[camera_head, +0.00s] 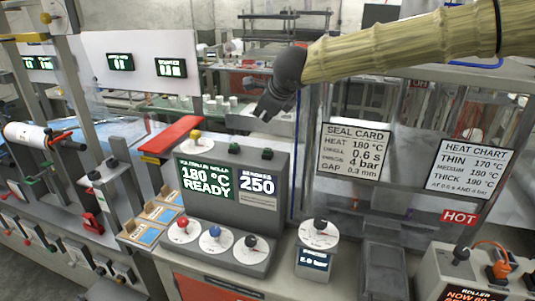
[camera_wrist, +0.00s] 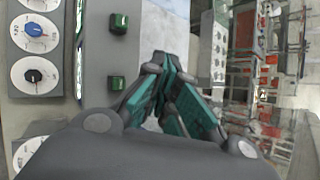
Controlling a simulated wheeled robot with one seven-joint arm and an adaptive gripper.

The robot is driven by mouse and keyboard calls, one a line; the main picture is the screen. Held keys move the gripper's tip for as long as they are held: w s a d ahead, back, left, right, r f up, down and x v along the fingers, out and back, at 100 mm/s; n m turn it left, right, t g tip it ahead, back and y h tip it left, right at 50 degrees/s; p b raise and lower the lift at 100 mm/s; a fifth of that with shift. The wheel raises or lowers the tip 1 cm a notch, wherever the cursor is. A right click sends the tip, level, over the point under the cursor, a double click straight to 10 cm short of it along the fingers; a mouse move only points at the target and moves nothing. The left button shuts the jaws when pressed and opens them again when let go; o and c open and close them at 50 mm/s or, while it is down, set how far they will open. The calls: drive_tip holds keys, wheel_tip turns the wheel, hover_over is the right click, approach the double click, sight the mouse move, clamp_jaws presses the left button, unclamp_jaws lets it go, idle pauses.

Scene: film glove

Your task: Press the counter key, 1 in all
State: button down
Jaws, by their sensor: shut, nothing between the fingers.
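The console (camera_head: 290,170) has a display reading 180 °C READY and a counter panel (camera_head: 258,186) reading 250. Two small green keys stand on its top ledge: a left one (camera_head: 234,148) and a right one (camera_head: 267,151), which is above the counter panel. In the wrist view the left key (camera_wrist: 118,22) and the right key (camera_wrist: 117,83) are both uncovered. No label shows which is the counter key. My gripper (camera_head: 265,116) is shut and empty, above the right key in the head view. In the wrist view its fingertips (camera_wrist: 158,62) appear beside the keys, not touching them.
A yellow knob (camera_head: 195,136) stands left of the keys. Red, blue and black dials (camera_head: 215,239) line the console's lower front. A seal card (camera_head: 353,152) and a heat chart (camera_head: 470,168) hang at right, with a red HOT sign (camera_head: 459,217) below.

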drive_tip(key=b, duration=0.5)
hover_over(267, 151)
drive_tip(key=f, duration=0.5)
drive_tip(key=shift+w+a, duration=0.35)
drive_tip(key=shift+a, duration=0.05)
drive_tip(key=shift+f+b, duration=0.35)
drive_tip(key=shift+f, duration=0.8)
drive_tip(key=shift+f, duration=0.2)
drive_tip(key=shift+f, duration=0.2)
drive_tip(key=shift+f, duration=0.5)
idle(0.5)
idle(0.4)
drive_tip(key=shift+r+p, duration=0.95)
drive_tip(key=shift+r, duration=0.1)
